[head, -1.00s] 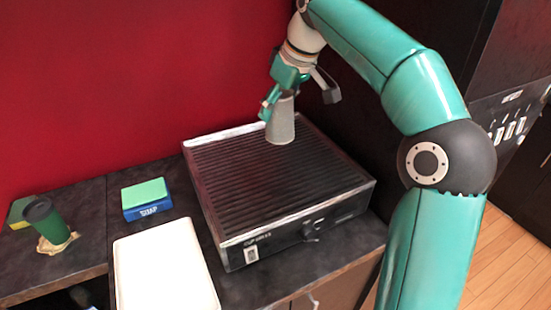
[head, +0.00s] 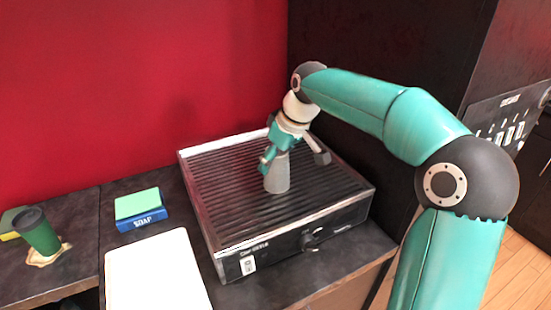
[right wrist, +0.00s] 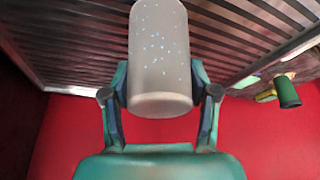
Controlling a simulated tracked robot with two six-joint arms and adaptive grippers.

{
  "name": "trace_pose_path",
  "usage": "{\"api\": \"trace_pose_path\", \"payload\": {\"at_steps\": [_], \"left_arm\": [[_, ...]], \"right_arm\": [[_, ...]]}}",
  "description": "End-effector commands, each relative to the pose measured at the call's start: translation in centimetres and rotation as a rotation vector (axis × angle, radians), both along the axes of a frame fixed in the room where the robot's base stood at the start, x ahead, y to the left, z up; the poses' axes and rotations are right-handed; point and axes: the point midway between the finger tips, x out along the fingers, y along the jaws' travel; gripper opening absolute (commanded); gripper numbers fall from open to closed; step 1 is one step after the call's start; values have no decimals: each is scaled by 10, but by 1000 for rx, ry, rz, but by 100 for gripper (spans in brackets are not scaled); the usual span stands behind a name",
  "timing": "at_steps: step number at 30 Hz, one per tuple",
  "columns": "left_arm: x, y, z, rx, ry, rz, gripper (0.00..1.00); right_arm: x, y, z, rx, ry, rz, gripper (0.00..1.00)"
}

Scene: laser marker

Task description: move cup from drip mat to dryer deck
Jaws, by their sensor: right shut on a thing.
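The cup (head: 277,177) is grey with pale specks and stands on or just above the ribbed top of the dryer deck (head: 225,190). I cannot tell whether it touches the ribs. My right gripper (head: 270,158) is shut on the cup; in the right wrist view the fingers (right wrist: 160,100) sit on both sides of the cup (right wrist: 160,60). The white mat (head: 158,275), perhaps the drip mat, lies bare at the front left of the dryer. My left gripper is out of view.
A blue soap box with a green sponge (head: 140,212) stands left of the dryer. A green cup with a dark lid (head: 40,235) stands on a stained cloth at the far left. A red wall (head: 130,80) rises behind. The deck around the held cup is clear.

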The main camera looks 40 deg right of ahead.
Motion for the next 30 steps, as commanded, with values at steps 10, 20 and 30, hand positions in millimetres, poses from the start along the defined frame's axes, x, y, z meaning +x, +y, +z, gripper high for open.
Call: {"api": "trace_pose_path", "payload": {"at_steps": [10,20,30], "left_arm": [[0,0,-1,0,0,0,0],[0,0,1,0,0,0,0],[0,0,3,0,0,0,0]], "right_arm": [[1,1,-1,0,1,1,84],[1,1,1,0,1,2,84],[-16,-1,45,-1,-3,1,84]]}}
